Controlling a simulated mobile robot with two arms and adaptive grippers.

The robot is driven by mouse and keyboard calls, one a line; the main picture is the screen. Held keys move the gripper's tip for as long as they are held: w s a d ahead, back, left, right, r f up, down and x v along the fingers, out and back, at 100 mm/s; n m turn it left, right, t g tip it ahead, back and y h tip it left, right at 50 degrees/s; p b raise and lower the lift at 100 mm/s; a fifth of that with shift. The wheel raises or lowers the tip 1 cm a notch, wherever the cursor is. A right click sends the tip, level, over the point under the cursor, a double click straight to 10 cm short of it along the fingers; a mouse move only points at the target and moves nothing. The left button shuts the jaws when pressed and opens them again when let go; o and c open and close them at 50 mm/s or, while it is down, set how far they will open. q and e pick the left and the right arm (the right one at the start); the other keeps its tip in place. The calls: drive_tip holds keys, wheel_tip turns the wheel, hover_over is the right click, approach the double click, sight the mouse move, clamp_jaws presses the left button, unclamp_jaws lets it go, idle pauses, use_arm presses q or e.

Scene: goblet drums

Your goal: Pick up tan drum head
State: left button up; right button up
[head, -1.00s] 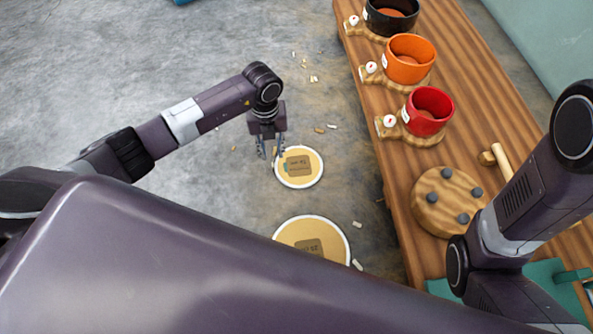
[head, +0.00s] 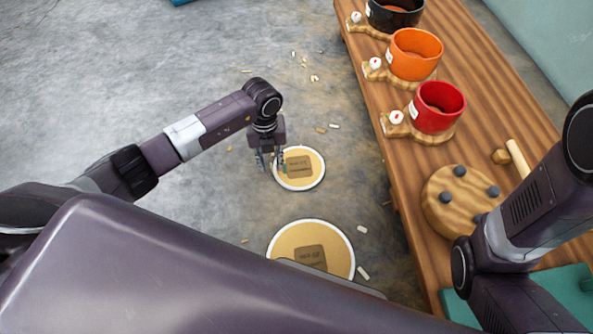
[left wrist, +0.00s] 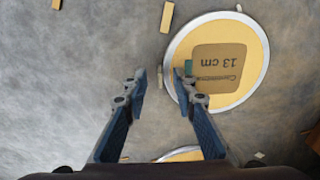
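Two tan round drum heads with pale rims lie flat on the floor. The smaller drum head (head: 312,178) has a brown label; in the left wrist view (left wrist: 252,60) it reads "13 cm". The larger drum head (head: 285,240) lies nearer to me, partly hidden by my body; only its edge shows in the left wrist view (left wrist: 182,156). My left gripper (head: 271,161) is open and empty, beside the small head's left edge. In the left wrist view (left wrist: 160,80) the right finger overlaps that head's rim; I cannot tell whether it touches. My right gripper is out of view.
A wooden bench (head: 480,90) on the right carries black (head: 394,18), orange (head: 416,56) and red (head: 437,108) drum shells, a round wooden block with pegs (head: 442,212) and a mallet (head: 518,158). Small wood scraps litter the floor. The floor at left is clear.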

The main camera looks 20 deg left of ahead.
use_arm(q)
drive_tip(key=shift+c, duration=0.4)
clamp_jaws()
drive_tip(key=shift+r, duration=0.1)
